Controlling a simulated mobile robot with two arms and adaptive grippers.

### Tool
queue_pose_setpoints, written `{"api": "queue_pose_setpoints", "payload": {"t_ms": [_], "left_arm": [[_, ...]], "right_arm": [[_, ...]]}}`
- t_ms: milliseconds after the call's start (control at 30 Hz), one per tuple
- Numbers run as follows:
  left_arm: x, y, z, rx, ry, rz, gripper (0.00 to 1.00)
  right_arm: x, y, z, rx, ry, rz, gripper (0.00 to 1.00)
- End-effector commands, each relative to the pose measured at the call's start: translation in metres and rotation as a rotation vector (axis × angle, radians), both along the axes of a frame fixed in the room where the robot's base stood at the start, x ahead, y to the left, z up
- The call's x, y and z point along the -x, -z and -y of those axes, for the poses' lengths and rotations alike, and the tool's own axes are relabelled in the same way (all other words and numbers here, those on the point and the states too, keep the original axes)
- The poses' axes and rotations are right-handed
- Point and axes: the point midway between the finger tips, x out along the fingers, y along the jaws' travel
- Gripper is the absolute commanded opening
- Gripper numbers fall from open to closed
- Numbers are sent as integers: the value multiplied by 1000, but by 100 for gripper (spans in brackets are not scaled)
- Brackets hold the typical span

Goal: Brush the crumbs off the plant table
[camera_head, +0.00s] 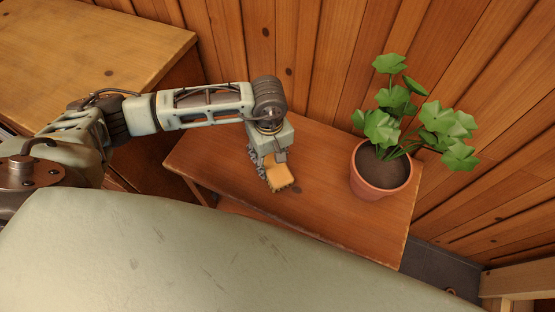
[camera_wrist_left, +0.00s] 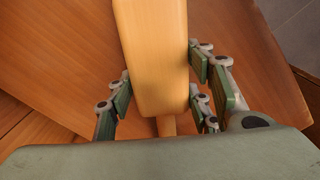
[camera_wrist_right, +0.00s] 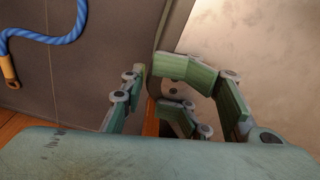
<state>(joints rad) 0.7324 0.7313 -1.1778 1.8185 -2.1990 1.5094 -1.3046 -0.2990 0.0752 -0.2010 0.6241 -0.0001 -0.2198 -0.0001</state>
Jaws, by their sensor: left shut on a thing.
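The plant table (camera_head: 340,215) is a low reddish-brown wooden table against the plank wall. A potted plant with green leaves stands at its right end, in a terracotta pot (camera_head: 382,185). My left gripper (camera_head: 275,160) is over the table's left-middle part, shut on a wooden brush (camera_head: 279,177). In the left wrist view the brush (camera_wrist_left: 155,50) is a pale wooden block with a narrow handle between the fingers (camera_wrist_left: 160,105). I cannot make out any crumbs. My right gripper (camera_wrist_right: 148,85) shows only in the right wrist view, its fingertips nearly meeting with nothing between them.
A larger light wooden table (camera_head: 85,50) stands at the upper left. The plank wall (camera_head: 300,45) bounds the back. The tabletop between brush and pot is clear. A blue rope (camera_wrist_right: 50,38) shows in the right wrist view.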

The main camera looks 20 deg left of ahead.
Motion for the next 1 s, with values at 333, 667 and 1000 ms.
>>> {"api": "queue_pose_setpoints", "payload": {"t_ms": [333, 667, 1000], "left_arm": [[0, 2, -14, -3, -2, -2, 12], [-1, 0, -39, -1, -1, -1, 12], [-2, 2, -56, -2, -2, -1, 12]], "right_arm": [[1, 5, 1, 1, 1, -2, 23], [1, 11, -1, -2, -2, 2, 23], [1, 18, -2, -3, 3, -2, 23]]}}
